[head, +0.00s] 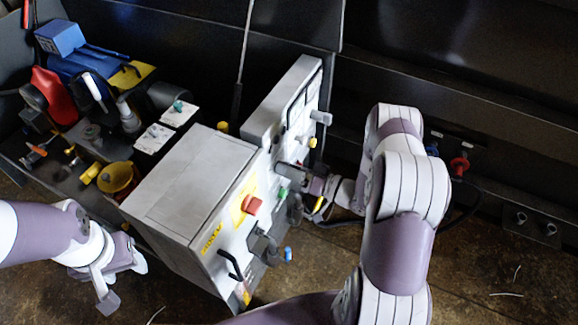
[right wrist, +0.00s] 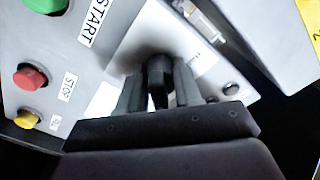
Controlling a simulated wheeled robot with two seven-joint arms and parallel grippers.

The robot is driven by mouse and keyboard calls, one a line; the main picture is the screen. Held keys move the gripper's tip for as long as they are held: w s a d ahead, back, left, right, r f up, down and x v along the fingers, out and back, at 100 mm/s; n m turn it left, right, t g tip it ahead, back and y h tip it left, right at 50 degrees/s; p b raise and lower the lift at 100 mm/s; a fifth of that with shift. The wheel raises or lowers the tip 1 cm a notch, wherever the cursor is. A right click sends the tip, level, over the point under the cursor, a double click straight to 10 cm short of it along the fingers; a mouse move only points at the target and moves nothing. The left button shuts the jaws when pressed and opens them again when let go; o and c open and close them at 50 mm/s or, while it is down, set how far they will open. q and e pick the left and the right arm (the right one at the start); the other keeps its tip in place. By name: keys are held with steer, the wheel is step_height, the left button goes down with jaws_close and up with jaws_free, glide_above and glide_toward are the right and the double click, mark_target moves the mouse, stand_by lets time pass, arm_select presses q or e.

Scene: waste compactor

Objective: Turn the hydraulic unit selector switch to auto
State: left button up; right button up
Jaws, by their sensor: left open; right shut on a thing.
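The grey control box (head: 185,185) stands in the middle of the head view, with its button panel facing right. My right gripper (head: 290,175) reaches that panel from the right and hides what it holds there. In the right wrist view, its two dark fingers (right wrist: 158,98) are shut on the black selector switch (right wrist: 159,72), one finger on each side. The white label plate behind the switch is partly covered, so the switch's setting cannot be read. My left gripper (head: 122,275) is open and empty at the lower left, apart from the box.
The right wrist view shows a green START button (right wrist: 45,5), a red STOP button (right wrist: 28,77) and a yellow button (right wrist: 26,119) left of the fingers. A red emergency button (head: 251,204) and black handle (head: 231,265) project from the box. Machinery, including a yellow funnel (head: 118,178), crowds the left.

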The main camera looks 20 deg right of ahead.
steer(key=shift+f+m, duration=0.1)
steer(key=shift+m, duration=0.3)
steer(key=o, duration=0.7)
steer(key=p+v, duration=0.1)
steer(key=v, duration=1.1)
steer(key=shift+s+d, duration=0.25)
steer(key=shift+s, duration=0.05)
